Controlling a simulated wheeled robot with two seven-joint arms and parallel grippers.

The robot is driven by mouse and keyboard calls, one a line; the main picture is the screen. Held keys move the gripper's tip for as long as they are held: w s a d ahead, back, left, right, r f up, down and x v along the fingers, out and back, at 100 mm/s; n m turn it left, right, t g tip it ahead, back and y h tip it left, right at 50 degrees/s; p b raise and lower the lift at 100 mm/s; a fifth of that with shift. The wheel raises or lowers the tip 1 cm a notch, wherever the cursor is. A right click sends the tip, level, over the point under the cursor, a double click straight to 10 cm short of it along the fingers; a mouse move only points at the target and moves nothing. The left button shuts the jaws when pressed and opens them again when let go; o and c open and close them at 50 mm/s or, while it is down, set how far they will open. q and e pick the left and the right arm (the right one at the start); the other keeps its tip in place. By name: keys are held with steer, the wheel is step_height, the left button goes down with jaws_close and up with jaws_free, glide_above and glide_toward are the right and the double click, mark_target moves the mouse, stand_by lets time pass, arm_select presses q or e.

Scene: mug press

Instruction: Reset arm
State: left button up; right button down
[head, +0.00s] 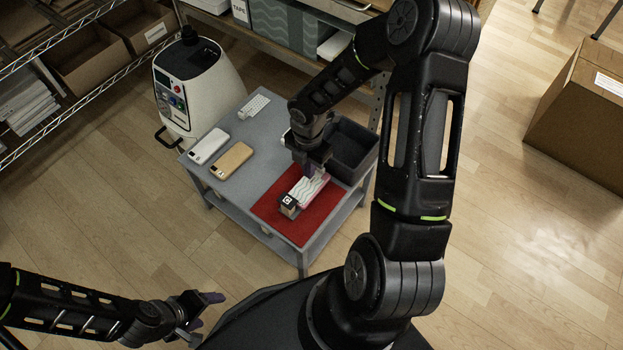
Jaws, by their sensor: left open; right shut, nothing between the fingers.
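My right gripper (316,169) is shut and points down just above a pink and white wavy-patterned item (308,191) on the red mat (272,208). I cannot tell whether its fingertips touch the item. A small dark block with a white mark (289,205) sits at the item's near end. My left gripper (208,309) is open and empty, low at the bottom left, well away from the grey table (240,179). My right arm crosses above the table's right side and hides part of it.
A white phone-like item (208,146), a tan one (231,160) and a white ridged item (254,106) lie on the table. A dark bin (352,150) stands at its right. A white machine (196,85), shelves (108,40) and a cardboard box (583,120) surround it. The floor at left is clear.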

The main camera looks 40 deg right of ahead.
steer(key=shift+r, duration=0.5)
